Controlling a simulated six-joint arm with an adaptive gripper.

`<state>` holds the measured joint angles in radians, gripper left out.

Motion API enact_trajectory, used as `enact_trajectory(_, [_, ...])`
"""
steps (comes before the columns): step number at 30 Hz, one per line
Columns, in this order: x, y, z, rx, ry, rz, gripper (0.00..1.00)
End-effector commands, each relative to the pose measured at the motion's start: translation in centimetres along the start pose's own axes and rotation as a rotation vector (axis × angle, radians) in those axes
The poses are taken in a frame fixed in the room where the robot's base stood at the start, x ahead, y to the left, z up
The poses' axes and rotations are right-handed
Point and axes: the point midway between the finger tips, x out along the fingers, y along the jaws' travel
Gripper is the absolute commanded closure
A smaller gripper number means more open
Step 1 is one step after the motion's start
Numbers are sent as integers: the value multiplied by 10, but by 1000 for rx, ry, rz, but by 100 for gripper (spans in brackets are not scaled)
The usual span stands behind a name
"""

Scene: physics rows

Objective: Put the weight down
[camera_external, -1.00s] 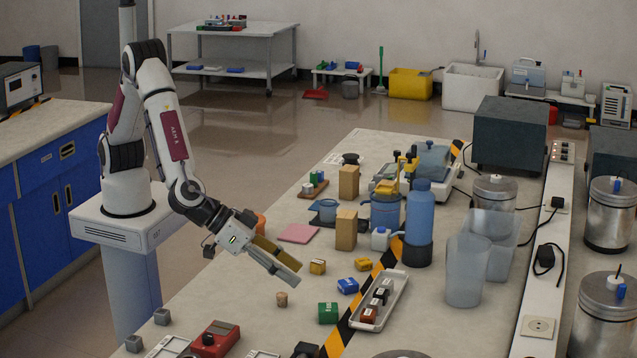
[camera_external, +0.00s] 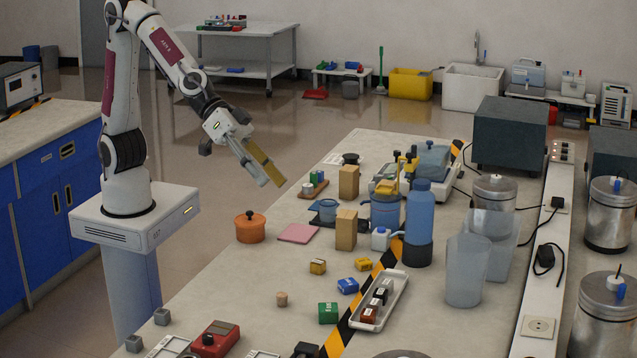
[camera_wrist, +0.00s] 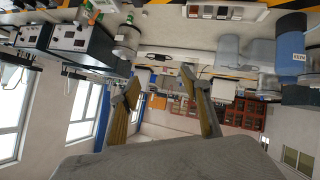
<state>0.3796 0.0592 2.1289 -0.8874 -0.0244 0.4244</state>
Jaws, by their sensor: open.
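My gripper (camera_external: 272,180) is raised above the left side of the bench, fingers pointing down and to the right. Its fingers are apart and empty; in the wrist view the gap (camera_wrist: 160,80) between them holds nothing. I cannot tell for sure which object is the weight. Small candidates on the bench below are a tan plug-shaped piece (camera_external: 282,299), a brass-yellow block (camera_external: 318,267), another yellow block (camera_external: 362,264), a blue block (camera_external: 348,286) and a green block (camera_external: 328,313). All rest on the bench, apart from the gripper.
An orange lidded pot (camera_external: 250,230) and pink mat (camera_external: 298,233) lie below the gripper. Wooden blocks (camera_external: 346,230), a blue bottle (camera_external: 418,212) and clear containers (camera_external: 466,272) stand to the right. A white tray (camera_external: 394,303) holds several small blocks. Bare bench surrounds the tan piece.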

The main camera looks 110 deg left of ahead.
Motion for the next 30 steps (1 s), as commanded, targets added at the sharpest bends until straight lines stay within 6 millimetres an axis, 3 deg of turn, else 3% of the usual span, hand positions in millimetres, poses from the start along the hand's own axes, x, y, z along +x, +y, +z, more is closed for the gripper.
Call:
enact_trajectory(5, [-42, -9, 3, 32, -38, 29, 53])
enact_trajectory(14, [-108, -33, 27, 92, -124, 30, 53])
enact_trajectory(30, [-221, -111, 104, 170, -296, -134, 53])
